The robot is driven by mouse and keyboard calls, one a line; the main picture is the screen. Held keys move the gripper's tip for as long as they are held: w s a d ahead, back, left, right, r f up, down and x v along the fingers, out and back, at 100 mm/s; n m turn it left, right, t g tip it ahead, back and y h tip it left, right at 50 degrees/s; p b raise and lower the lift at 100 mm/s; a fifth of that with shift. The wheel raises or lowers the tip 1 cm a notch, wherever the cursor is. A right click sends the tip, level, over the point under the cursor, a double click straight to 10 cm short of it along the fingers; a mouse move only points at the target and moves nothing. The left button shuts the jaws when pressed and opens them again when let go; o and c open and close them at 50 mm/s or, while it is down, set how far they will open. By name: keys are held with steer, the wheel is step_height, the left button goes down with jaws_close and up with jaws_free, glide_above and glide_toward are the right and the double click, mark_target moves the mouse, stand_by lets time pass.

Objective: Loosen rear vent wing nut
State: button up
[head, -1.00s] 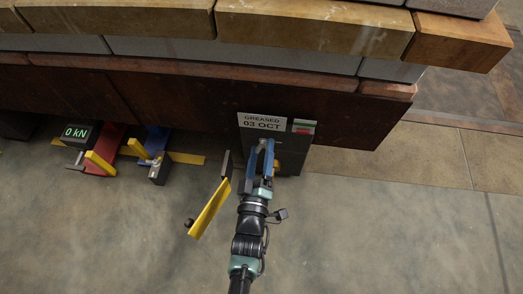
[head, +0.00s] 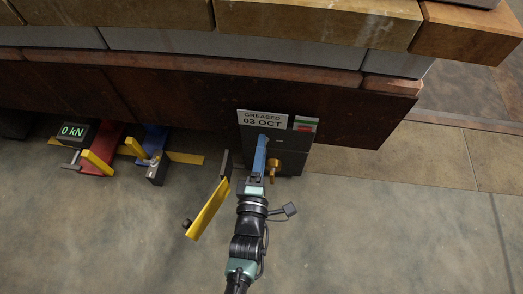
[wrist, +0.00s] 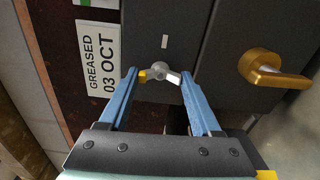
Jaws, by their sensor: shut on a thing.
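The wing nut (wrist: 160,71) has a grey round hub, one yellow wing and one pale wing. It sits on the face of a dark grey box (wrist: 179,20), which is below the stack in the head view (head: 290,150). My gripper (wrist: 160,75) has its blue fingertips on either side of the nut, shut on its two wings. In the head view my gripper (head: 262,138) is seen edge-on against the box and hides the nut.
A brass lever handle (head: 275,168) is close to the right of my gripper. A yellow-edged open flap (head: 207,210) stands to its left. A "GREASED 03 OCT" label (head: 262,119) is above. Red (head: 104,143) and blue (head: 155,142) devices sit farther left.

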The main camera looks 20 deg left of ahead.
steer(key=shift+d, duration=0.1)
stand_by(0.5)
steer(key=o, duration=1.4)
steer(key=shift+s, duration=0.1)
steer(key=p+v, duration=0.6)
steer(key=v, duration=0.7)
